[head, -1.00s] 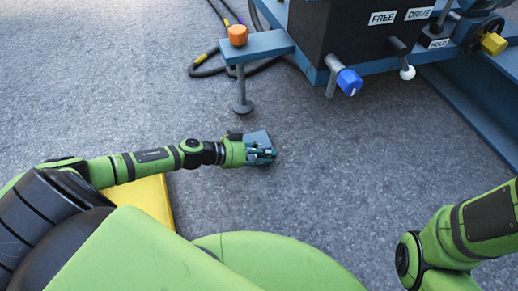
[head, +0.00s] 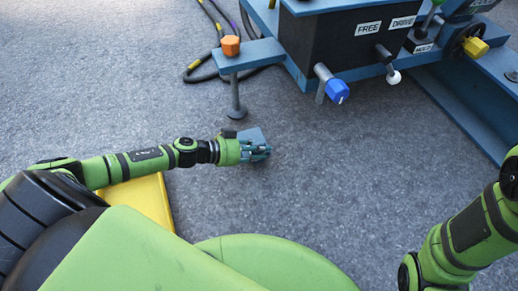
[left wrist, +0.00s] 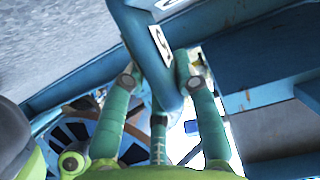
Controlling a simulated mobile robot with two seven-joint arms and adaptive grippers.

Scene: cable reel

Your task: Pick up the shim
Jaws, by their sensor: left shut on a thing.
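The shim (head: 252,135) is a flat blue-grey plate. In the head view it shows at the end of my left arm, over the grey floor. My left gripper (head: 262,151) is shut on it. In the left wrist view a blue piece with a white label (left wrist: 150,35) passes between the green fingers of my left gripper (left wrist: 157,78). The fingers hide part of the shim. My right gripper is outside the views; only part of the right arm shows at the right edge.
A blue reel stand with a black box (head: 340,45) stands at the top right, with a blue knob (head: 337,91) and a white-ball lever (head: 393,77). An orange knob (head: 230,45) tops its side arm. A yellow block (head: 147,198) lies below my left arm. Floor between is clear.

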